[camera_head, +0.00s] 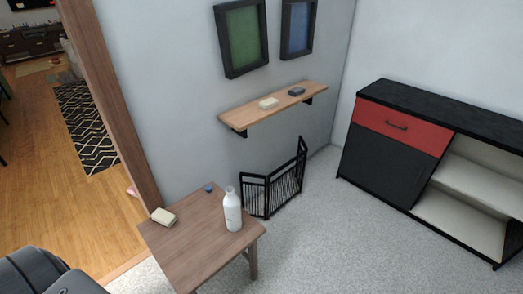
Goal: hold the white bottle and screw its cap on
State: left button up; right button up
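A white bottle (232,212) stands upright on the small wooden table (192,250), near its right side. Its narrow neck points up, and no cap can be made out on it. A small blue piece (208,188) lies at the table's back edge, left of and behind the bottle. It could be the cap, but it is too small to be sure. Neither of my grippers shows in this view.
A beige block (163,217) lies at the table's left corner. Behind stand a black folding metal screen (271,192) and a wall shelf (265,111) with two small blocks. A red and black cabinet (398,150) stands right. Carpet between table and cabinet is clear.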

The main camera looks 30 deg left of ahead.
aim_at(231, 203)
jog(key=u, duration=1.15)
